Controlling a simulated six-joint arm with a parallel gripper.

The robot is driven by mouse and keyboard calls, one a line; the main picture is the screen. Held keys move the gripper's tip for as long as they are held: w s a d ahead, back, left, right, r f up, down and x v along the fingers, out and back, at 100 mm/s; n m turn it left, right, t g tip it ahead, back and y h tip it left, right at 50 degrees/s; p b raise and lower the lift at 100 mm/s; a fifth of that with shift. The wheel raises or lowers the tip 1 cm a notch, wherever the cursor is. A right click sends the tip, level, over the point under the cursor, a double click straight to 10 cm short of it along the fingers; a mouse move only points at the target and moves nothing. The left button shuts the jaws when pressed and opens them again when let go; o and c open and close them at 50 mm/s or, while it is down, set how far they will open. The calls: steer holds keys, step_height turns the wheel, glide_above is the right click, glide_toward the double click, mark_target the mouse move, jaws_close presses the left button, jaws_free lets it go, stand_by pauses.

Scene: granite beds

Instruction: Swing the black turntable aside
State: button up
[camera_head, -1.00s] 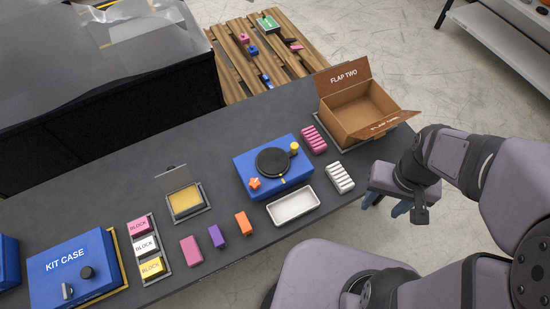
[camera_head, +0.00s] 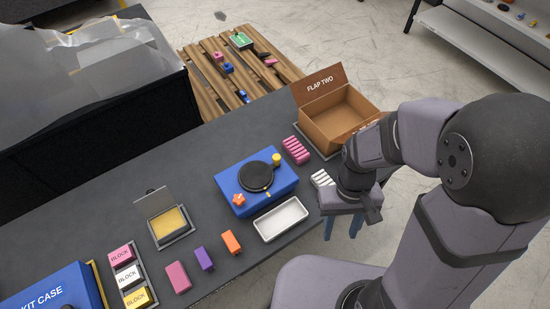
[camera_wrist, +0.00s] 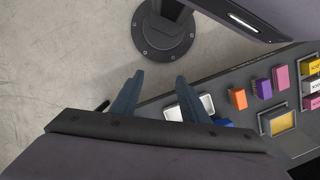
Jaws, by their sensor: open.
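The black turntable (camera_head: 255,177) is a round disc lying on top of a blue box (camera_head: 285,187) on the dark table. A yellow knob (camera_head: 277,160) stands at its far right edge and an orange star-shaped knob (camera_head: 239,200) at its near left. My gripper (camera_head: 342,230) is open and empty, fingers pointing down, to the right of the blue box and by the table's front edge. In the wrist view my gripper's blue fingers (camera_wrist: 157,97) are spread apart. A corner of the blue box (camera_wrist: 223,122) shows there; the turntable is hidden.
A white tray (camera_head: 281,219) lies in front of the blue box. White (camera_head: 321,179) and pink (camera_head: 296,150) ribbed blocks and an open cardboard box (camera_head: 313,116) stand to the right. Small coloured blocks, a yellow-filled lidded box (camera_head: 170,224) and a kit case (camera_head: 52,292) are left.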

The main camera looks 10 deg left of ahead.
steer(key=w+a+f+n+b, duration=0.2)
steer(key=w+a+f, duration=0.5)
steer(key=a, duration=0.1)
steer(key=m+t, duration=0.1)
steer(key=t, duration=0.1)
glide_toward(276, 157)
steer(key=s+d+f, duration=0.1)
steer(key=s+f, duration=0.1)
steer(key=s+d+f, duration=0.1)
steer(key=s+f, duration=0.1)
steer(key=s+d+f, duration=0.1)
steer(key=s+f, duration=0.1)
steer(key=shift+d+f+b, duration=0.3)
steer(key=shift+f+b, duration=0.05)
steer(key=w+a+r+m, duration=0.1)
steer(key=w+r, duration=0.1)
steer(key=w+a+r+m, duration=0.1)
steer(key=w+r, duration=0.1)
steer(key=w+a+r+m+t, duration=0.1)
steer(key=w+r, duration=0.1)
steer(key=shift+w+a+y, duration=0.35)
steer(key=shift+y, duration=0.05)
steer(key=shift+s+d+m, duration=0.3)
steer(key=shift+s+m, duration=0.25)
steer(key=shift+m, duration=0.85)
steer(key=shift+f+p, duration=0.65)
steer(key=shift+f, duration=3)
